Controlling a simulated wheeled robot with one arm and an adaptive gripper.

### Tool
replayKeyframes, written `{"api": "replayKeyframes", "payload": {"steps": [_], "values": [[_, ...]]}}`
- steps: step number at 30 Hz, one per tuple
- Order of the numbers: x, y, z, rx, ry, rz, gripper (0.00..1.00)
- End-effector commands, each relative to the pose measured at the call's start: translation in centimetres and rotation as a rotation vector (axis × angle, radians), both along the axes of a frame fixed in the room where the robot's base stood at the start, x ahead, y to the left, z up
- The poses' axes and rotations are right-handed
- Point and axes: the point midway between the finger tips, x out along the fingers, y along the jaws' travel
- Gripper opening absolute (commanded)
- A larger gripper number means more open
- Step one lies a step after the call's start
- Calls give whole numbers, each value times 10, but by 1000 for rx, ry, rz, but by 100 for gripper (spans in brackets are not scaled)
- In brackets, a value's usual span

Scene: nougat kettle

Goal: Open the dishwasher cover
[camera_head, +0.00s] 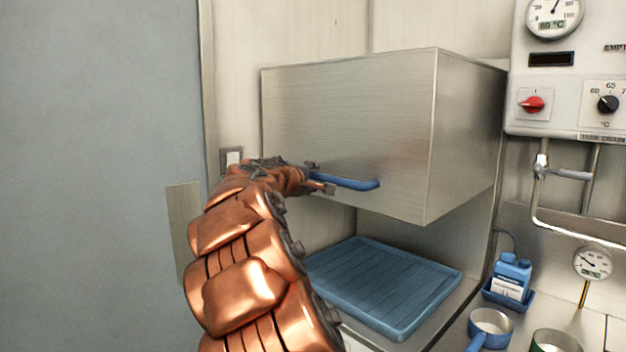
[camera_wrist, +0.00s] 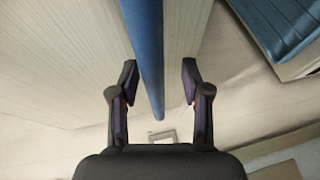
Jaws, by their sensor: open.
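The dishwasher cover (camera_head: 350,120) is a brushed-metal box, raised with a gap between it and the blue tray (camera_head: 385,285) below. A blue bar handle (camera_head: 350,181) sticks out low on its front face. My gripper (camera_head: 316,179) is at the left end of this handle in the head view, partly hidden by my own arm. In the wrist view the handle (camera_wrist: 144,50) runs between the two fingers of my gripper (camera_wrist: 160,80). The fingers are open, with a gap on each side of the bar. The tray's corner (camera_wrist: 285,30) shows at the upper right.
A control box (camera_head: 570,70) with a red switch and dials hangs on the wall at right, pipes below it. A blue bottle (camera_head: 511,275) and a small pot (camera_head: 490,326) stand right of the tray. A grey-blue panel (camera_head: 95,150) fills the left.

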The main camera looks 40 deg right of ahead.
Motion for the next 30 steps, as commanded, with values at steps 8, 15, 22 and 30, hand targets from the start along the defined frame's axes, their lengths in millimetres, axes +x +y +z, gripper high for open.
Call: {"api": "replayKeyframes", "payload": {"steps": [8, 15, 22, 30], "values": [[-14, 38, 8, -2, 1, 2, 48], [-28, 73, 14, 1, 1, 2, 48], [-37, 95, 19, 0, 0, 0, 48], [-39, 100, 19, 1, 1, -1, 48]]}}
